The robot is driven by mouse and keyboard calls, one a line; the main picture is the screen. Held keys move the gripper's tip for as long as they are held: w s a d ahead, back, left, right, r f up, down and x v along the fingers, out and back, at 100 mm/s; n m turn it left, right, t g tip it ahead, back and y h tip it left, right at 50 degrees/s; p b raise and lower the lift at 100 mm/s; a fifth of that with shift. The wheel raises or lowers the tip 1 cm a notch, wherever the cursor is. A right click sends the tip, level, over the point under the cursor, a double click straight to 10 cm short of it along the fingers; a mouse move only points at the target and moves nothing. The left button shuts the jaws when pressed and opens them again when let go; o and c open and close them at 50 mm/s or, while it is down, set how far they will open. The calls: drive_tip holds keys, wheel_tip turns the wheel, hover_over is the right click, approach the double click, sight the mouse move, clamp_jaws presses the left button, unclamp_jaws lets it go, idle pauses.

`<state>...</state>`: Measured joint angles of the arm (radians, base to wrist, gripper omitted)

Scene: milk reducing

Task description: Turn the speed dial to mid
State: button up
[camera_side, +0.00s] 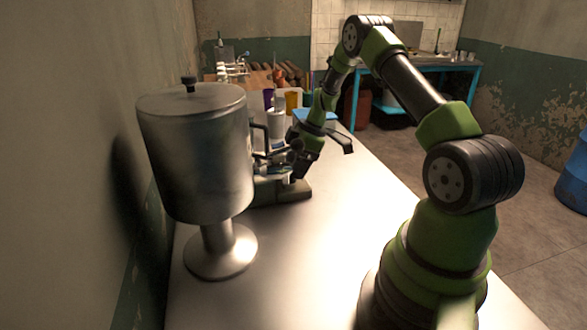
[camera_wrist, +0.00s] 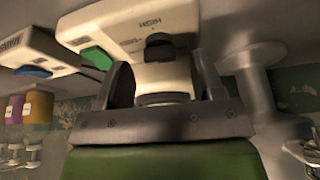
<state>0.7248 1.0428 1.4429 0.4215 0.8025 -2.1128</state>
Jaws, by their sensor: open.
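The speed dial (camera_wrist: 160,47) is a small black knob on the cream housing of a machine (camera_wrist: 125,22) in the wrist view. Upside-down lettering that seems to read HIGH is printed beside it. My gripper (camera_wrist: 160,68) is open, with one dark finger on each side of the dial's line. I cannot tell whether either finger touches the dial. In the side view my gripper (camera_side: 285,158) is low over the machine's dark green base (camera_side: 290,190), behind the steel tank. The dial is hidden in that view.
A large steel tank (camera_side: 195,150) on a round foot stands close in front of the machine. A green switch (camera_wrist: 97,57) and a second cream housing with a blue switch (camera_wrist: 33,71) are nearby. The table (camera_side: 345,215) right of the machine is clear.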

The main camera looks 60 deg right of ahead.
drive_tip(key=shift+x, duration=0.8)
drive_tip(key=c, duration=0.9)
drive_tip(key=m, duration=0.2)
drive_tip(key=m+t+h, duration=0.1)
drive_tip(key=m, duration=0.1)
drive_tip(key=shift+a+m+h, duration=0.15)
drive_tip(key=shift+m+h, duration=0.15)
drive_tip(key=shift+m, duration=0.1)
drive_tip(key=shift+c, duration=0.2)
drive_tip(key=o, duration=0.9)
drive_tip(key=shift+o, duration=0.2)
drive_tip(key=a+v, duration=0.1)
drive_tip(key=v, duration=0.9)
drive_tip(key=shift+d, duration=0.5)
